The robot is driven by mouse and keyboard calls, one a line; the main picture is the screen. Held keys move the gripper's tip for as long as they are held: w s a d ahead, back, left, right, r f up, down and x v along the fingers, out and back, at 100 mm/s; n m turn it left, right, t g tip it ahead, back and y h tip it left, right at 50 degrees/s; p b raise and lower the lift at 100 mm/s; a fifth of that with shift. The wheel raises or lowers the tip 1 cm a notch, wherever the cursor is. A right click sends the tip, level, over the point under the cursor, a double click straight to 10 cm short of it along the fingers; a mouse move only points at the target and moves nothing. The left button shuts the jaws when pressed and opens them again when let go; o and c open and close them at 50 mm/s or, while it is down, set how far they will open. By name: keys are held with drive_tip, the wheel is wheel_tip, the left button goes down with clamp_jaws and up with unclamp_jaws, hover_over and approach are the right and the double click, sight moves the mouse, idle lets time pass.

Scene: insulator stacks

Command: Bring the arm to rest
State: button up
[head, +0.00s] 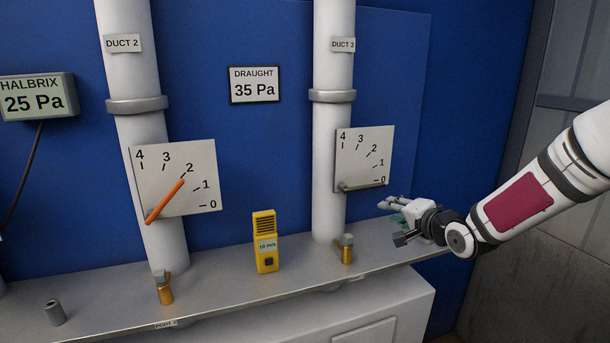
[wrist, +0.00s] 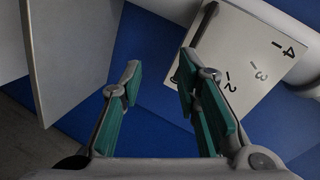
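My arm comes in from the right in the head view, and my gripper (head: 394,204) is near the right end of the shelf, to the right of the duct 3 pipe (head: 331,120). In the wrist view my gripper (wrist: 158,85) has its two teal-padded fingers spread well apart with nothing between them. The duct 3 dial plate (head: 364,150) is to the left of and above my gripper in the head view; a dial plate with 2, 3 and 4 also shows beyond the right finger in the wrist view (wrist: 240,60).
A metal shelf (head: 215,285) runs below the pipes. A yellow meter (head: 265,242), brass valves (head: 164,288) and (head: 346,250) and a small grey cylinder (head: 55,312) are on it. The duct 2 dial (head: 200,165) has an orange pointer. Blue wall stands behind.

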drive_tip(key=s+a+r+n+g+h, duration=0.1)
drive_tip(key=s+r+n+g, duration=0.1)
drive_tip(key=s, duration=1.1)
drive_tip(key=s+a+r+n+g+h, duration=0.1)
drive_tip(key=s+n, duration=0.4)
drive_tip(key=s, duration=0.8)
drive_tip(key=s+a+r+n+g+h, duration=0.1)
drive_tip(key=s+a+r+n+g, duration=0.2)
drive_tip(key=s, duration=1.1)
wheel_tip(320, 180, up, 2)
drive_tip(key=shift+n+g+h, duration=0.3)
drive_tip(key=shift+g+h, duration=0.1)
drive_tip(key=shift+g, duration=0.8)
